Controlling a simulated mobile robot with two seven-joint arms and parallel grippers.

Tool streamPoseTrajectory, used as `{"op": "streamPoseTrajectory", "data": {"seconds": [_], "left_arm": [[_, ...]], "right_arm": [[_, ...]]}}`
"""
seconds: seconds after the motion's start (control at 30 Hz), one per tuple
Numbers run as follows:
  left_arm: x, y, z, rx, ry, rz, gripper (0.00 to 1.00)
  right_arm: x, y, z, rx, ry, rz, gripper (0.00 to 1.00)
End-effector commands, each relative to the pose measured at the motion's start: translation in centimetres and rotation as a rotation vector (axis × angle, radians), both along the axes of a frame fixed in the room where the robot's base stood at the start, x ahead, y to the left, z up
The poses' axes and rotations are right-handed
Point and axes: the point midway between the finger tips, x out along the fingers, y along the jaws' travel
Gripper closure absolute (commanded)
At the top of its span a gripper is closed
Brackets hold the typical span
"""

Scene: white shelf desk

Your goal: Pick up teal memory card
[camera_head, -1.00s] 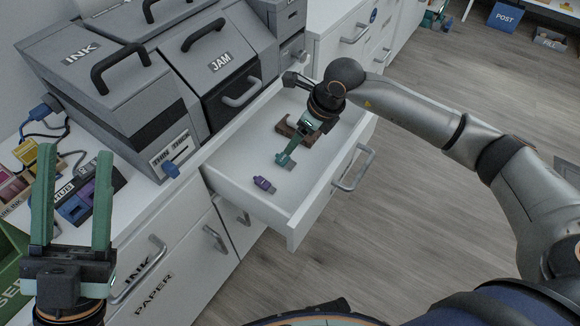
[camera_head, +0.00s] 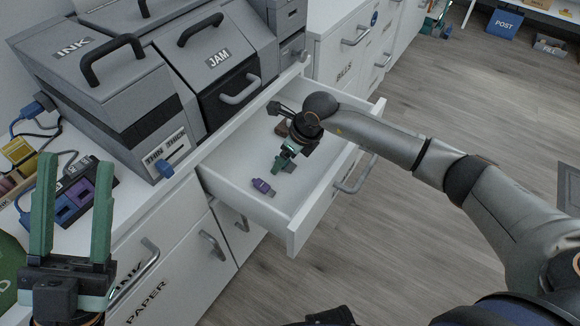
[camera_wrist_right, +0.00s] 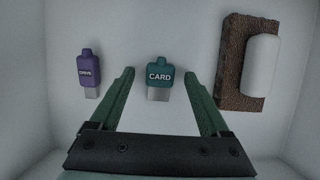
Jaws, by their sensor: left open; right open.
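The teal memory card (camera_wrist_right: 160,76), marked CARD, lies on the floor of the open drawer (camera_head: 228,180). In the right wrist view it lies between and just beyond the fingertips of my right gripper (camera_wrist_right: 160,80), which is open and holds nothing. In the head view my right gripper (camera_head: 284,164) points down into the drawer and hides the card. My left gripper (camera_head: 74,165) is open and empty, upright at the left above the counter side.
A purple drive (camera_wrist_right: 88,72) lies left of the card, also seen in the head view (camera_head: 263,187). A brown block with a white top (camera_wrist_right: 248,62) lies to its right. The drawer walls enclose them. Grey INK (camera_head: 100,70) and JAM (camera_head: 218,70) machines stand behind.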

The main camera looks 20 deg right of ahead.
Motion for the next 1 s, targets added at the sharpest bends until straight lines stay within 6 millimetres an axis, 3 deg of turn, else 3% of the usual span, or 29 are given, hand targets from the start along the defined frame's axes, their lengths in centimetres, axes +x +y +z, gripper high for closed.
{"op": "streamPoseTrajectory", "data": {"seconds": [0.07,0.7,1.0], "left_arm": [[-0.01,-0.03,0.02,0.000,0.000,-0.001,0.50],[0.00,-0.05,-0.02,0.002,0.001,-0.001,0.50],[0.01,-0.04,0.00,0.002,0.001,-0.001,0.50]], "right_arm": [[-0.01,-0.02,0.02,0.000,0.000,0.000,0.26],[-0.01,-0.04,0.05,0.000,0.000,-0.001,0.98],[0.00,-0.04,0.12,0.000,0.000,-0.001,1.00]]}}
